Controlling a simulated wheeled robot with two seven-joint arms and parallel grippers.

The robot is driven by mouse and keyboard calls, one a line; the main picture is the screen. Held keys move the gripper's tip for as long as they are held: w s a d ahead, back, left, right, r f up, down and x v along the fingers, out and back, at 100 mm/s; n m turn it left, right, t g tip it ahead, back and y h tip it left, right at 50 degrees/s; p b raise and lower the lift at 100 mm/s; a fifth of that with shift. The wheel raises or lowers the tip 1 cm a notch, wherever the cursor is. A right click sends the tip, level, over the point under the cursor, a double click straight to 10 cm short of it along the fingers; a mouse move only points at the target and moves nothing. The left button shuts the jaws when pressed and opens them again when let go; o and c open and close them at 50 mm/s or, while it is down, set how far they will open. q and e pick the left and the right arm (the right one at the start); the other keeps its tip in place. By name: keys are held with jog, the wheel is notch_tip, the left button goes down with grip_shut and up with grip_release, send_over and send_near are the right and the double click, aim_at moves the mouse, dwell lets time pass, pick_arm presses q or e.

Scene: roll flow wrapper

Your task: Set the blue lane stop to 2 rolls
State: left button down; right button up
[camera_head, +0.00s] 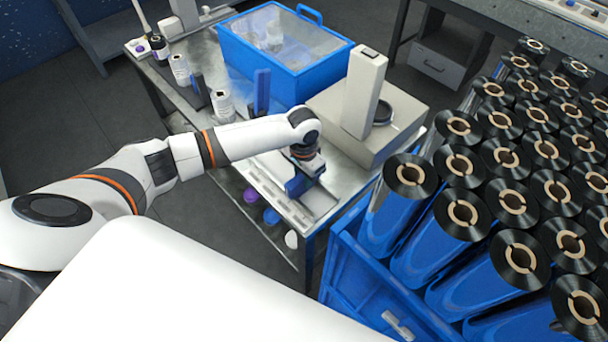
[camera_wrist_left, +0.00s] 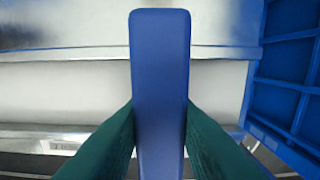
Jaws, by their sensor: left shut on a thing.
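My left gripper (camera_head: 301,172) is over the front part of the metal bench, at a pale rail (camera_head: 285,205). In the left wrist view its two green fingers (camera_wrist_left: 160,130) are shut on a flat blue upright bar, the blue lane stop (camera_wrist_left: 160,60). In the head view a blue piece of the lane stop (camera_head: 297,187) shows just under the gripper; the rest is hidden by the hand. Any marks for the roll count are too small to read. My right gripper is in neither view.
A grey machine (camera_head: 395,125) with a pale upright block (camera_head: 363,92) stands right of my gripper. A blue lidded box (camera_head: 283,55) is behind. A blue crate (camera_head: 345,265) of film rolls (camera_head: 465,215) is at right. Another blue upright piece (camera_head: 262,92) stands on the bench.

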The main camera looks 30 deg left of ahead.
pick_arm(q)
jog(key=w+a, duration=0.1)
jog(key=a, duration=0.3)
jog(key=w+a, duration=0.1)
jog(key=a, duration=0.3)
jog(key=w+a, duration=0.2)
jog(key=a, duration=0.1)
jog(key=shift+w+a, duration=0.1)
jog(key=shift+a, duration=0.3)
jog(key=shift+w+a+r, duration=0.1)
jog(key=shift+a+r, duration=0.05)
jog(key=shift+a, duration=0.15)
jog(key=c, duration=1.3)
grip_release()
jog(key=shift+o, duration=0.7)
jog(key=shift+a, duration=0.1)
jog(key=shift+r, duration=0.25)
notch_tip(320, 180, up, 11)
jog(key=shift+r+b, duration=0.15)
jog(key=shift+b, duration=0.3)
